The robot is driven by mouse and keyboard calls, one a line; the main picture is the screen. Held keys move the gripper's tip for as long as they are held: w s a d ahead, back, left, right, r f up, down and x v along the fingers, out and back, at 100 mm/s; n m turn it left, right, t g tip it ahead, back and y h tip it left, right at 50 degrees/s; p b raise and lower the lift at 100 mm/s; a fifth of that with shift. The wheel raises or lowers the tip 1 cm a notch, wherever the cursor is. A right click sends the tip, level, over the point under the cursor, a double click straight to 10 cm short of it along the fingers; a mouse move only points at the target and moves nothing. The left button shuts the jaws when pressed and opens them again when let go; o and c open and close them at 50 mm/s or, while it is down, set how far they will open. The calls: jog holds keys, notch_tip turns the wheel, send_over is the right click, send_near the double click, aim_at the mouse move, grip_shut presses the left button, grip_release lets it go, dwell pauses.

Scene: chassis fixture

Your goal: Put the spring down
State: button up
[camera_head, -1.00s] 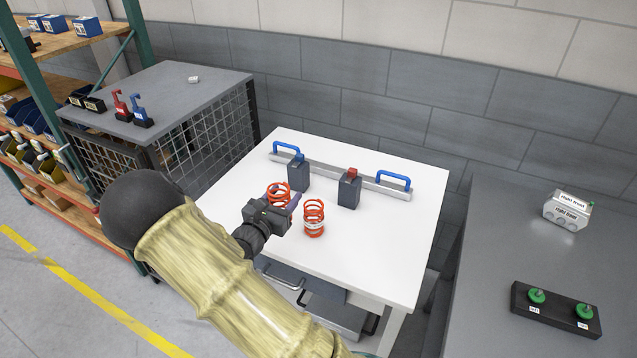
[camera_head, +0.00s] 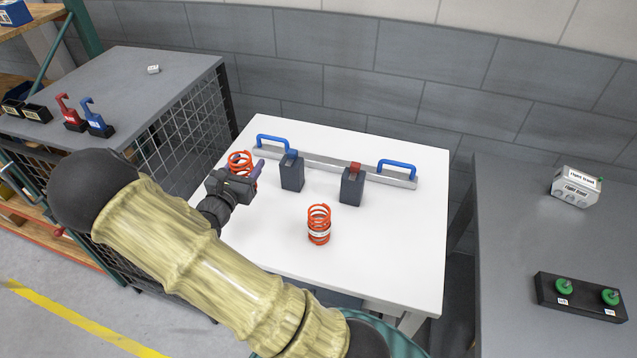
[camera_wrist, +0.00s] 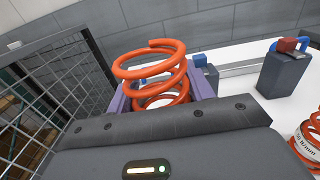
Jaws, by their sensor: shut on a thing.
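My gripper (camera_head: 252,176) is shut on an orange-red coil spring (camera_head: 240,160) over the left part of the white table (camera_head: 385,255). In the wrist view the held spring (camera_wrist: 152,70) stands upright between the two purple fingers. Its lower coils are hidden behind the gripper body, so I cannot tell whether it touches the table. A second orange-red spring (camera_head: 319,224) with a white label band stands upright on the table, right of my gripper. It shows partly at the right edge of the wrist view (camera_wrist: 305,140).
A grey bar with blue handles (camera_head: 397,167) lies along the table's back. Two dark blocks, one with a blue top (camera_head: 291,174) and one with a red top (camera_head: 352,187), stand before it. A wire-mesh cage (camera_head: 190,125) borders the left. The table's front right is clear.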

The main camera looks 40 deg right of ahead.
jog(key=shift+s+d, duration=0.1)
jog(key=shift+s, duration=0.1)
send_over(256, 209)
jog(key=shift+f, duration=2.85)
jog(key=shift+f+p, duration=0.4)
jog(key=shift+f, duration=1.7)
jog(key=shift+f, duration=0.15)
jog(key=o, duration=1.3)
jog(key=shift+c, duration=0.2)
